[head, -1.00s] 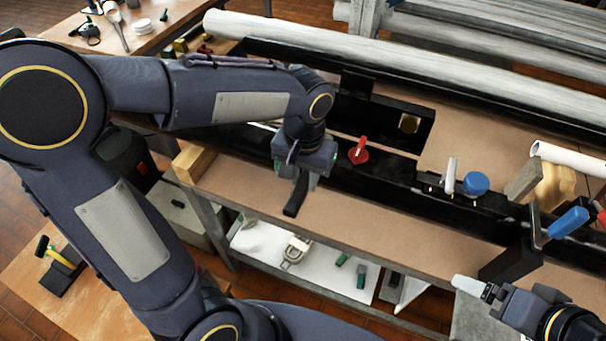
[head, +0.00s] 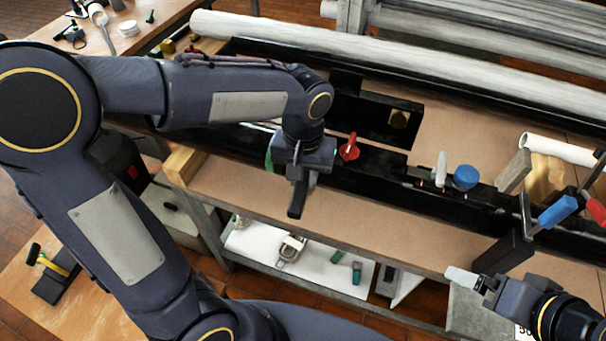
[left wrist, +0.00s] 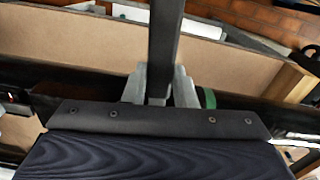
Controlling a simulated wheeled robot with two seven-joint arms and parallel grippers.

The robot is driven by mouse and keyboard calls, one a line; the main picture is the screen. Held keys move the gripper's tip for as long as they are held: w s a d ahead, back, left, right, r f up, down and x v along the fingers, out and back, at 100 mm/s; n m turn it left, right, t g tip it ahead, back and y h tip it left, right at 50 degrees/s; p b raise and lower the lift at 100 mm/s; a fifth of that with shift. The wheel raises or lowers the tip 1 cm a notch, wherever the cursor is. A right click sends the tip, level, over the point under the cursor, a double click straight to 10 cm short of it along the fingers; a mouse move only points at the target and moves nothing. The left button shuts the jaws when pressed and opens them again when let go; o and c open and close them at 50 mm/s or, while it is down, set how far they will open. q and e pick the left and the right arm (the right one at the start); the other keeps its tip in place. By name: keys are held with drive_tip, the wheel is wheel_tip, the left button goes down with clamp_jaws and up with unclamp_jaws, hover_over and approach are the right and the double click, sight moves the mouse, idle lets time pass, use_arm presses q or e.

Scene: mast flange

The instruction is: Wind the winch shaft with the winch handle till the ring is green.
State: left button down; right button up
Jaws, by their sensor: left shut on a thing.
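My left gripper (head: 304,165) is shut on a black bar, which looks like the winch handle (head: 297,203). The bar's free end points down toward the front of the bench. In the left wrist view the bar (left wrist: 165,45) runs up the picture from between the grey fingers (left wrist: 160,88). A green curved piece (head: 270,157) shows just left of the gripper, and also in the left wrist view (left wrist: 207,98). I cannot tell whether it is the ring. The winch shaft is hidden behind my gripper. My right gripper (head: 468,280) is at the lower right, its jaw state unclear.
A red lever (head: 349,148) stands close right of my left gripper. A blue knob (head: 466,177) and blue-handled clamp (head: 557,211) are further right. A long pale tube (head: 400,60) lies along the back. The bench's brown front strip (head: 370,233) is mostly clear.

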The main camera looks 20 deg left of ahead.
use_arm(q)
drive_tip(key=shift+r+p, duration=2.5)
drive_tip(key=shift+r, duration=0.65)
drive_tip(key=shift+s+f, duration=0.1)
